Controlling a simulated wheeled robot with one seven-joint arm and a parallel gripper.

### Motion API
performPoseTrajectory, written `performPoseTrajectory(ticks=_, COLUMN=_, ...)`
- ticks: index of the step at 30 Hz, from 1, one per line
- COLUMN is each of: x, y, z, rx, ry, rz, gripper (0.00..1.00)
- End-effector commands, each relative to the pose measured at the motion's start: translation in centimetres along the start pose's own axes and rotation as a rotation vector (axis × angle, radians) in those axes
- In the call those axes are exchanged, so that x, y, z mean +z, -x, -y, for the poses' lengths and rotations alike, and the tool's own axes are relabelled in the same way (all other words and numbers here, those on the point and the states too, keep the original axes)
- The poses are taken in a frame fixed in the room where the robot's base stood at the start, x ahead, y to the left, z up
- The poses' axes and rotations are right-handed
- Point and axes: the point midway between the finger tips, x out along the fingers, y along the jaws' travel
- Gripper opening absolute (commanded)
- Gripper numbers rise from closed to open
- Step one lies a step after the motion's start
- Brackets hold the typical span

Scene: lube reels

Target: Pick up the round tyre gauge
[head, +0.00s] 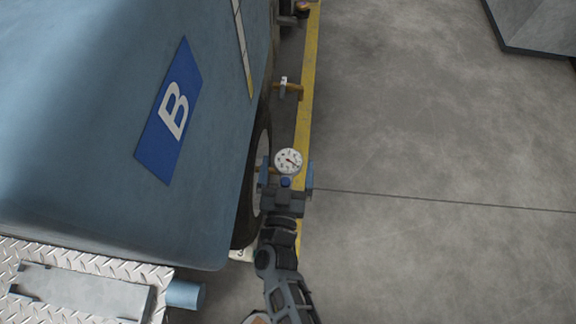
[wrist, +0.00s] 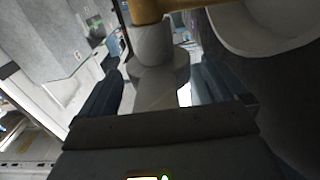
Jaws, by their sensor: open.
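The round tyre gauge (head: 289,160) has a white dial with a dark needle and faces up in the head view, beside the blue vehicle's wheel. In the wrist view a grey rounded body (wrist: 158,65), probably part of the gauge, stands between the spread fingers (wrist: 158,88). A tan bar (wrist: 170,8) crosses its top. The gauge's underside is hidden.
The blue vehicle side (head: 100,110) with a "B" plate (head: 168,112) is close on the left. A yellow strip (head: 306,90) runs along the floor, with another brass-coloured fitting (head: 288,89) farther up. Open concrete floor (head: 430,130) lies right; a grey block (head: 540,25) stands top right.

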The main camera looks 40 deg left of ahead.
Motion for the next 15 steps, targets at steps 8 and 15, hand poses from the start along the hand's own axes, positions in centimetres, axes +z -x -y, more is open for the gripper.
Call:
performPoseTrajectory(ticks=8, x=-0.03, y=0.03, z=-0.01, rx=0.0, ry=0.0, rz=0.0, gripper=0.78)
performPoseTrajectory(ticks=15, x=-0.03, y=0.04, z=-0.01, rx=0.0, ry=0.0, rz=0.0, gripper=0.55)
